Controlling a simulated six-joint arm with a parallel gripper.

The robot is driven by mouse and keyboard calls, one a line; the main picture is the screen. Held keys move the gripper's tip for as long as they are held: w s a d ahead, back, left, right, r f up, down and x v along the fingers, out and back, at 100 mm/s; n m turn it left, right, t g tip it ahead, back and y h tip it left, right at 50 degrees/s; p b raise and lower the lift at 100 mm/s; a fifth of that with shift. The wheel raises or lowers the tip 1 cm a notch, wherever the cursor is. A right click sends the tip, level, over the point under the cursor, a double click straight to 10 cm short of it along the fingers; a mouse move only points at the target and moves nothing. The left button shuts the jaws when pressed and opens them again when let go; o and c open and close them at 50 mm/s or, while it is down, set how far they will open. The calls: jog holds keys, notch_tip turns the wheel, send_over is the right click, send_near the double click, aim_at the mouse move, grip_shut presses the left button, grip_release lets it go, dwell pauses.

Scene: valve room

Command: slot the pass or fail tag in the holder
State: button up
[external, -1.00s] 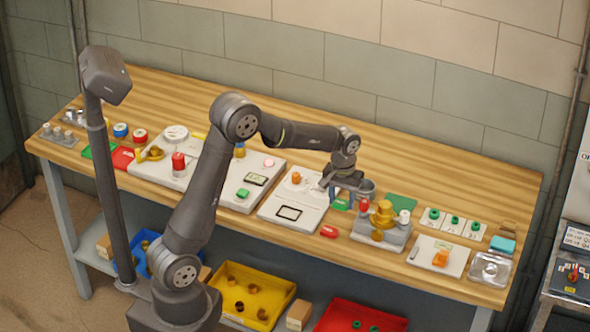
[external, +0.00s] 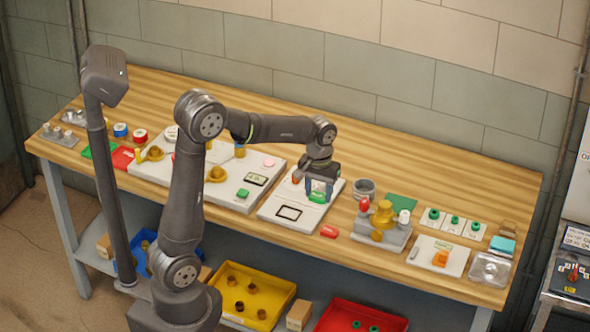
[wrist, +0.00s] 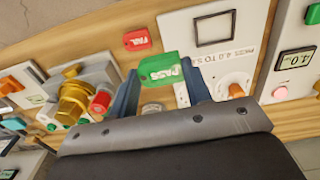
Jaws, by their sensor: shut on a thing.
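My gripper (external: 318,192) is shut on the green PASS tag (external: 317,198). In the wrist view the tag (wrist: 162,68) sits between the two blue fingers, its white lettering readable. It is over the right part of a white panel (external: 272,202) with a black-outlined rectangle (external: 289,213), seen in the wrist view as a dark square frame (wrist: 215,28). Whether the tag touches the panel I cannot tell. The red FAIL tag (external: 329,231) lies on the bench right of the panel, and shows in the wrist view (wrist: 137,39).
Right of the panel stand a grey cup (external: 364,188) and a brass valve on a grey block (external: 381,224). An orange knob (wrist: 236,90) sits on the panel near my fingers. Left is a board with a display (external: 256,179). The bench behind is clear.

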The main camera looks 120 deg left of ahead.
jog(key=s, duration=0.9)
send_over(289, 214)
jog(key=shift+f, duration=3.35)
jog(key=shift+f, duration=1)
jog(key=shift+d+f, duration=0.1)
jog(key=shift+f, duration=0.15)
jog(key=o, duration=0.9)
jog(key=shift+o, duration=0.7)
jog(key=shift+r, duration=0.25)
notch_tip(289, 214, up, 8)
jog(key=shift+f, duration=0.15)
